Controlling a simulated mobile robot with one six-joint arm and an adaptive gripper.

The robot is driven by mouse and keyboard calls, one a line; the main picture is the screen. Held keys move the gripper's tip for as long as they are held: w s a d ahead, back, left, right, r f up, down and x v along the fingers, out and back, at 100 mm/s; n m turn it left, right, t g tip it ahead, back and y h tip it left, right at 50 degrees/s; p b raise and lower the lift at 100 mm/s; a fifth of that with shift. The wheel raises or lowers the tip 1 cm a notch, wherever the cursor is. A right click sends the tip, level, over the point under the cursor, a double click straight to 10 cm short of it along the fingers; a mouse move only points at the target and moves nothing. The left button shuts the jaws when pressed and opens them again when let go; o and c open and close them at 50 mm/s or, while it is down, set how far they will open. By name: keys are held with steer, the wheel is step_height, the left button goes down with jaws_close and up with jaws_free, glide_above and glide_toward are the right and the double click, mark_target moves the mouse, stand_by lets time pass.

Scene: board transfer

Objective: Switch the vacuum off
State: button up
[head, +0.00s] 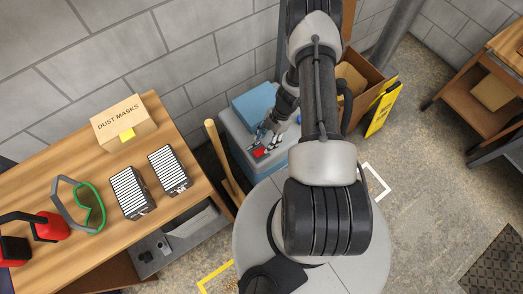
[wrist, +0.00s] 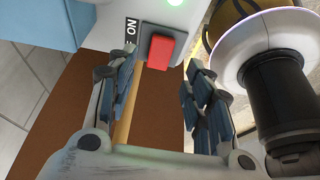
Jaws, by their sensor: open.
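The vacuum (head: 233,132) is a light grey and blue box on the floor beside the workbench. Its red switch (head: 260,153) shows close to my gripper (head: 266,141). In the wrist view the red switch (wrist: 160,52) sits in a dark frame on the pale housing (wrist: 112,22), next to an "ON" label (wrist: 130,27).
A wooden handle (head: 222,158) stands between the vacuum and the workbench (head: 70,143). The bench holds a dust masks box (head: 122,122), two striped filters, green-rimmed goggles and red ear defenders. A cardboard box (head: 372,76) and yellow sign (head: 381,108) stand behind my arm.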

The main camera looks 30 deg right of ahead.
mark_target(259, 152)
steer(key=b+x, duration=0.1)
steer(key=x, duration=0.5)
steer(key=shift+b, duration=0.4)
steer(key=shift+r, duration=0.1)
steer(key=shift+c, duration=0.2)
steer(key=c, duration=1)
steer(key=shift+a+r+h+p, duration=0.15)
steer(key=shift+a+h+p, duration=0.15)
steer(key=shift+h+p, duration=0.2)
steer(key=shift+w+a+f+h+b, duration=0.1)
steer(key=shift+w+f+h+b, duration=0.15)
steer(key=shift+h+b, duration=0.4)
steer(key=shift+s+b, duration=0.1)
steer(key=shift+b, duration=0.7)
steer(key=shift+r+h, duration=0.1)
steer(key=shift+h, duration=0.15)
steer(key=shift+s+r, duration=0.1)
